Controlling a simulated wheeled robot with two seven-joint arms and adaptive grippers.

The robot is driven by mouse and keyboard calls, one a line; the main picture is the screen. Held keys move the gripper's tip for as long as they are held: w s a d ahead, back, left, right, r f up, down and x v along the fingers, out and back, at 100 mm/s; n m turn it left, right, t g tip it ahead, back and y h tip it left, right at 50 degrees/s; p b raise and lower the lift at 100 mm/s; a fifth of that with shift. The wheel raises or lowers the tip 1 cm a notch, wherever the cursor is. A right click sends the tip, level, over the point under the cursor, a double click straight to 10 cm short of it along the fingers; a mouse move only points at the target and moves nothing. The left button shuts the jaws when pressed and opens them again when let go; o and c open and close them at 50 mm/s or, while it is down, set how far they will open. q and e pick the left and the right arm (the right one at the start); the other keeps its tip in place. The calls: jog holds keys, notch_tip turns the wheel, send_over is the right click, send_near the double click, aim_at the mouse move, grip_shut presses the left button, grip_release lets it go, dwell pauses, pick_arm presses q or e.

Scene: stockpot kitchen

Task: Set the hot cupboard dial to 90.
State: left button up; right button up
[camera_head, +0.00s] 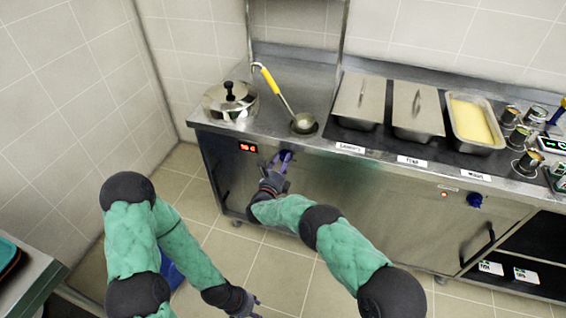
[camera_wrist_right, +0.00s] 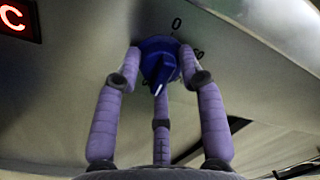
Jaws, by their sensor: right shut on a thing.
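A blue dial (camera_wrist_right: 160,62) sits on the steel cupboard front, with my right gripper (camera_wrist_right: 160,72) shut around it, fingers on both sides and one below. Its white pointer mark faces down in the wrist view. A printed 0 shows above it and another partly hidden mark at its right. In the head view the right gripper (camera_head: 279,165) mostly covers the dial. A red lit display (camera_head: 248,147) is left of it; its digits are too small to read surely. A C shows on this display in the wrist view (camera_wrist_right: 18,18). My left gripper (camera_head: 246,301) hangs low, away from the cupboard.
A second blue dial (camera_head: 474,200) is farther right. On the counter stand a lidded pot (camera_head: 230,103), a ladle (camera_head: 283,97) in a round well, pans (camera_head: 360,100) and several small tins (camera_head: 519,137). Tiled floor lies open before the cupboard.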

jog(key=shift+a+r, duration=0.1)
jog(key=shift+a, duration=0.25)
jog(key=o, duration=1.1)
jog(key=shift+a, duration=0.1)
jog(key=shift+o, duration=0.2)
jog(key=shift+s, duration=0.1)
jog(key=v, duration=1.1)
jog(key=shift+s, duration=0.4)
jog(key=shift+w, duration=0.1)
